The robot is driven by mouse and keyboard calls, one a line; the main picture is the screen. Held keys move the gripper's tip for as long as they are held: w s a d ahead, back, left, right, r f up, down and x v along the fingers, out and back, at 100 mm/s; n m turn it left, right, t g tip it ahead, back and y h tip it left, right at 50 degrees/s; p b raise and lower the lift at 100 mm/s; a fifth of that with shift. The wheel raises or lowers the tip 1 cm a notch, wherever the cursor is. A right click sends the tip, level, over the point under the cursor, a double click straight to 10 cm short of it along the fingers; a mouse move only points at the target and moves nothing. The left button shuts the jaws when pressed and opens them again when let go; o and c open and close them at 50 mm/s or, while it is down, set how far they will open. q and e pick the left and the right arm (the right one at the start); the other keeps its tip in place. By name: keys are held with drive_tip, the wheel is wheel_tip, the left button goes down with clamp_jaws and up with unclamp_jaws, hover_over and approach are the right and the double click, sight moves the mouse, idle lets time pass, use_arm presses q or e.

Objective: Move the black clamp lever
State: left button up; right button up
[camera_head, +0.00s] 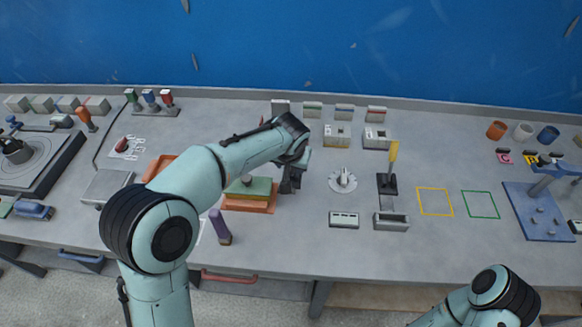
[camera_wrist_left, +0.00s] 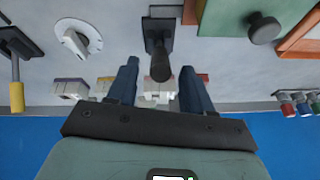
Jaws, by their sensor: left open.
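The black clamp lever (camera_wrist_left: 158,64) shows in the left wrist view, with a rounded dark handle rising from a flat dark base at the top middle. My left gripper (camera_wrist_left: 160,72) is open, its two dark fingers apart on either side of the lever handle in that view. I cannot tell whether either finger touches it. In the head view my left gripper (camera_head: 289,182) points down just right of the stacked green and orange mould (camera_head: 249,203); I cannot make out the lever there, behind the gripper. My right gripper is out of view.
The green mould top with its knob (camera_wrist_left: 263,28) is beside the lever. A white dial (camera_head: 342,180) and a yellow-handled lever (camera_head: 393,155) stand to the right. A purple-handled object (camera_head: 220,226) is near the front. Outlined yellow (camera_head: 435,187) and green squares lie empty further right.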

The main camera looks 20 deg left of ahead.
use_arm(q)
drive_tip(key=shift+x, duration=2.05)
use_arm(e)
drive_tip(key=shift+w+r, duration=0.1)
